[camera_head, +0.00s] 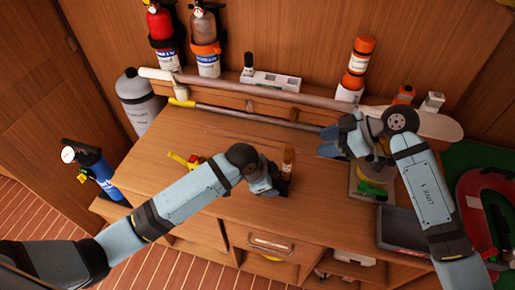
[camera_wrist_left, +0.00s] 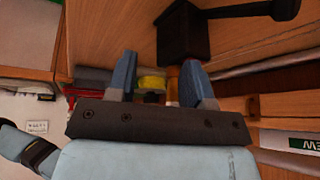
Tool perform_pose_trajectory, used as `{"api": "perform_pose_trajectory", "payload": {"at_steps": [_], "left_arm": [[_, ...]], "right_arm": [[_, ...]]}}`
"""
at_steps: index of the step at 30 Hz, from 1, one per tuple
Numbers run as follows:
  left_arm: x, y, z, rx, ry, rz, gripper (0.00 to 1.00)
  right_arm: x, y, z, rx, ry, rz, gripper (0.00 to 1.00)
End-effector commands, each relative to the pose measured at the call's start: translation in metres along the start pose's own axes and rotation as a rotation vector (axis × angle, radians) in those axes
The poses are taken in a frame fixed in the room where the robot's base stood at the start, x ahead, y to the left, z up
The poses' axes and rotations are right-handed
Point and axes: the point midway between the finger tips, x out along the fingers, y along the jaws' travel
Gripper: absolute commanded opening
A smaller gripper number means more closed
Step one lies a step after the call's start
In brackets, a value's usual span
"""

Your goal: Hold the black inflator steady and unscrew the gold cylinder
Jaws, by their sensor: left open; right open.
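A small upright orange-brown cylinder (camera_head: 288,162), probably the gold cylinder, stands on the wooden bench just beyond my left gripper (camera_head: 276,188). A black block with a side rod and knob (camera_wrist_left: 184,32), probably the black inflator, shows near the fingers in the left wrist view. In the head view my left wrist largely hides it. My left gripper is open, and its two blue fingers also show in the left wrist view (camera_wrist_left: 160,78); I see nothing held between them. My right gripper (camera_head: 328,142) is open over the bench, right of the cylinder, and apparently empty.
A stand with a yellow-green ring (camera_head: 372,188) is below my right wrist. A dark tray (camera_head: 402,228) lies at the bench's right front. Long poles (camera_head: 245,112) run along the back. A yellow tool (camera_head: 186,160) lies left. Bare wood (camera_head: 225,135) lies between.

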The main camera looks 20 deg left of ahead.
Motion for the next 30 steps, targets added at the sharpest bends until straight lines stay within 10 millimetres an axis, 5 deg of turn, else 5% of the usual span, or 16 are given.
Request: {"api": "perform_pose_trajectory", "payload": {"at_steps": [9, 17, 23, 30], "left_arm": [[-0.044, -0.053, -0.011, 0.318, -0.311, 0.121, 0.47], [-0.067, -0.073, -0.009, 0.413, -0.434, 0.176, 0.47], [-0.053, -0.072, 0.0, 0.419, -0.446, 0.185, 0.47], [-0.013, -0.069, 0.02, 0.418, -0.445, 0.183, 0.47]], "right_arm": [[0.0, 0.0, 0.0, 0.0, 0.0, 0.0, 0.43], [0.0, 0.0, 0.0, 0.0, 0.0, 0.0, 0.43], [0.0, 0.0, 0.0, 0.0, 0.0, 0.0, 0.43], [0.0, 0.0, 0.0, 0.0, 0.0, 0.0, 0.43]]}}
